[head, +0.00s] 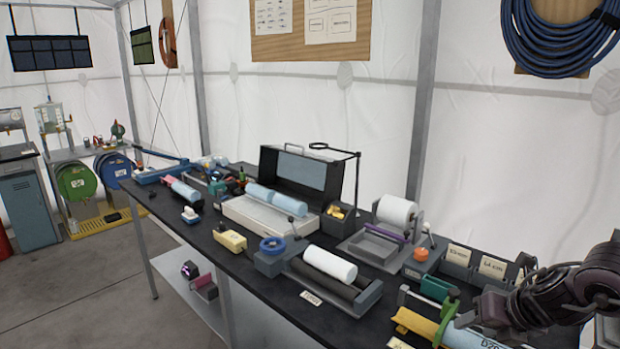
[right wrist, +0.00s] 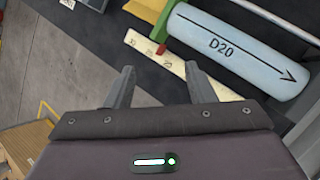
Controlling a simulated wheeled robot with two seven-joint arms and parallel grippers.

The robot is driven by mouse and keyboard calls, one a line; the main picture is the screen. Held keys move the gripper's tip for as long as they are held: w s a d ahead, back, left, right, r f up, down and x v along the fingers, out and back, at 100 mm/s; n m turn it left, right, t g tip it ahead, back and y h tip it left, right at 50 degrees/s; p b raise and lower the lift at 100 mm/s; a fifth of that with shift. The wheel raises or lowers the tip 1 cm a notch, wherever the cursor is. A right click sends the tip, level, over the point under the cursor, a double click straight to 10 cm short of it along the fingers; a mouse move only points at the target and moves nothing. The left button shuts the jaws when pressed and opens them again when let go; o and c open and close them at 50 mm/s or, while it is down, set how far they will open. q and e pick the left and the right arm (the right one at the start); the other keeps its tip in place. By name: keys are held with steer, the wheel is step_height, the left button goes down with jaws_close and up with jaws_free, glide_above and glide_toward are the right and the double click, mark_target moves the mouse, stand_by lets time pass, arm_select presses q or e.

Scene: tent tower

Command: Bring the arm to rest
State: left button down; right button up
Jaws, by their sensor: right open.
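My right arm comes in from the right edge of the head view, at the near right end of the dark bench (head: 205,238). My right gripper (right wrist: 160,84) is open in the right wrist view, with nothing between its two fingers. In that view the light blue cylinder marked D20 (right wrist: 240,55) with an arrow lies beyond the fingers, apart from them. It also shows low in the head view (head: 470,335), partly hidden by my arm. A cream scale strip (right wrist: 185,68) lies beside it, behind the fingertips. My left gripper is not in the head view.
Near my right arm are a green clamp (head: 449,308), a yellow trough (head: 417,324) and labelled bins (head: 492,268). Left of them are a white roll (head: 329,263) on black rollers and a roll on a stand (head: 396,210). Grey floor (head: 95,290) is clear left of the bench.

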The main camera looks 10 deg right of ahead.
steer(key=s+a+f+m+t, duration=0.3)
steer(key=a+f+m, duration=0.8)
steer(key=a+m, duration=0.15)
steer(key=s+a+f+m+g+h, duration=0.1)
steer(key=s+a+f+m+g, duration=0.15)
steer(key=s+m, duration=0.55)
steer(key=s+a+f+m+g+h, duration=0.1)
steer(key=s+a+m+g, duration=0.4)
steer(key=m, duration=0.5)
steer(key=s+d+f+b, duration=0.1)
steer(key=s+f+b, duration=0.1)
steer(key=f, duration=1.6)
steer(key=s+f+b, duration=0.2)
steer(key=f+b, duration=0.1)
steer(key=f, duration=1.4)
arm_select(q)
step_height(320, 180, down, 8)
steer(key=b, duration=0.2)
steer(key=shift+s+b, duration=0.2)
steer(key=shift+b, duration=0.2)
arm_select(e)
steer(key=s+d+f, duration=0.2)
steer(key=s+f, duration=0.7)
steer(key=f, duration=0.1)
steer(key=s+d+f+g, duration=0.1)
steer(key=s+d+f, duration=0.1)
steer(key=s+f, duration=0.8)
steer(key=shift+s+f, duration=0.25)
steer(key=shift+f, duration=0.5)
